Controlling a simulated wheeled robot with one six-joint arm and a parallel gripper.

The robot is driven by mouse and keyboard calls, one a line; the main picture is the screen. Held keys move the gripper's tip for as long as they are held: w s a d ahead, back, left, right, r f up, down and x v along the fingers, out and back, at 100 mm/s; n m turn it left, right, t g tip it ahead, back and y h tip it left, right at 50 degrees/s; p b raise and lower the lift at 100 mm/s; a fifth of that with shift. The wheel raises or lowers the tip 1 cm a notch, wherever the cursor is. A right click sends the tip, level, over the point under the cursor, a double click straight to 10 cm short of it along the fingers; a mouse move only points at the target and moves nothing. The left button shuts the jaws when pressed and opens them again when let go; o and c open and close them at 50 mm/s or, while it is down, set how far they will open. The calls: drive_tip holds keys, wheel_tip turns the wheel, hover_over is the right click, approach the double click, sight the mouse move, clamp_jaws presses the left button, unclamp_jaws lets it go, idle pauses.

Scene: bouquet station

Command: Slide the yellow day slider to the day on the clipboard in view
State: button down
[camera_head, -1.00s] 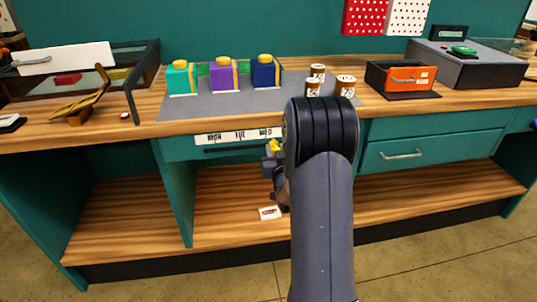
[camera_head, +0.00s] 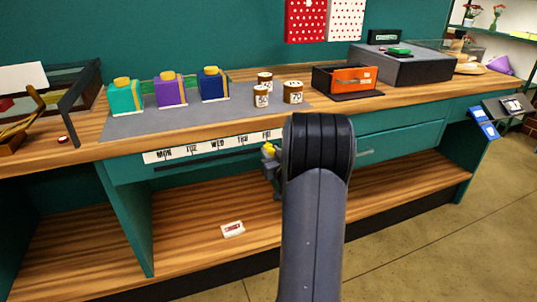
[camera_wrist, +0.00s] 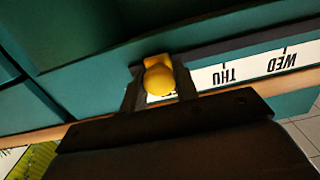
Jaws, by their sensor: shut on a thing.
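The yellow day slider (camera_head: 269,151) has a round knob and sits at the right part of the white day strip (camera_head: 190,149), just below the partly hidden label after THU. In the wrist view the slider knob (camera_wrist: 158,78) is between my fingers, and the strip's THU and WED labels appear upside down to its right. The label at the knob is mostly covered there. My gripper (camera_head: 268,161) is shut on the knob, partly behind my arm. A dark board with a pale patch (camera_head: 511,105) at the far right may be the clipboard; no day is readable on it.
Above the strip, the counter holds teal, purple and navy blocks, several numbered jars (camera_head: 262,95) and an orange-fronted box (camera_head: 345,78). A drawer handle (camera_head: 366,153) is right of my arm. A small white card (camera_head: 232,229) lies on the lower shelf.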

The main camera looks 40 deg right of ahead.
drive_tip(key=shift+d+r, duration=0.1)
drive_tip(key=shift+d, duration=0.1)
drive_tip(key=c, duration=1.2)
unclamp_jaws()
drive_tip(key=shift+d, duration=0.1)
drive_tip(key=shift+o, duration=0.2)
drive_tip(key=shift+s, duration=0.1)
drive_tip(key=v, duration=1)
drive_tip(key=shift+s, duration=0.35)
drive_tip(key=x, duration=1)
drive_tip(key=shift+w, duration=0.45)
drive_tip(key=shift+w+a, duration=0.2)
drive_tip(key=shift+a, duration=0.55)
